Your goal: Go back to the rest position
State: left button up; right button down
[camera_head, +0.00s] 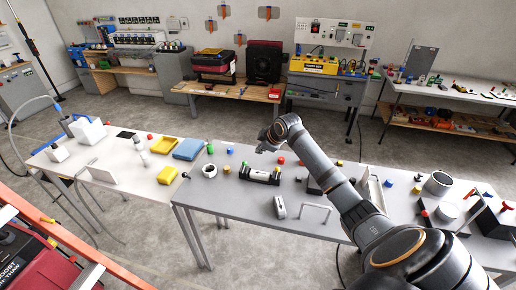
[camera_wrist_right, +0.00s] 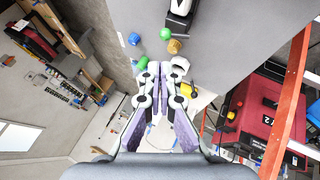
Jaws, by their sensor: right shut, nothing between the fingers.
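My right arm reaches in from the lower right of the head view. Its gripper (camera_head: 268,140) hangs above the far edge of the grey table (camera_head: 240,215), near the middle of the picture. In the right wrist view the fingers of the right gripper (camera_wrist_right: 159,75) are drawn together, with nothing held between them. My left gripper does not show in either view.
A black and white device (camera_head: 260,175), a white ring (camera_head: 209,170) and several small coloured caps lie on the table. A yellow tray (camera_head: 163,146) and a blue box (camera_head: 188,149) sit on the white table to the left. Red equipment (camera_head: 35,260) stands at the lower left.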

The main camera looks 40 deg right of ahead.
jog(key=shift+f, duration=0.1)
jog(key=s+a+f+m+g, duration=0.1)
jog(key=s+a+f, duration=0.6)
jog(key=a+f, duration=0.1)
jog(key=s+a+f+m+g, duration=0.1)
jog(key=s+a+m, duration=0.2)
jog(key=s, duration=0.5)
jog(key=s+a+f+m+g+h, duration=0.1)
jog(key=s+a+m, duration=0.15)
jog(key=s, duration=0.55)
jog(key=s+a+f+m+g, duration=0.15)
jog(key=s+a, duration=0.25)
jog(key=s, duration=0.4)
notch_tip(320, 180, down, 26)
jog(key=s+d+b, duration=0.1)
jog(key=s+d, duration=0.1)
jog(key=s+d+f+m+g+b, duration=0.1)
jog(key=s+f, duration=1.6)
jog(key=s, duration=0.2)
jog(key=shift+d+f+g, duration=0.3)
jog(key=shift+g, duration=0.05)
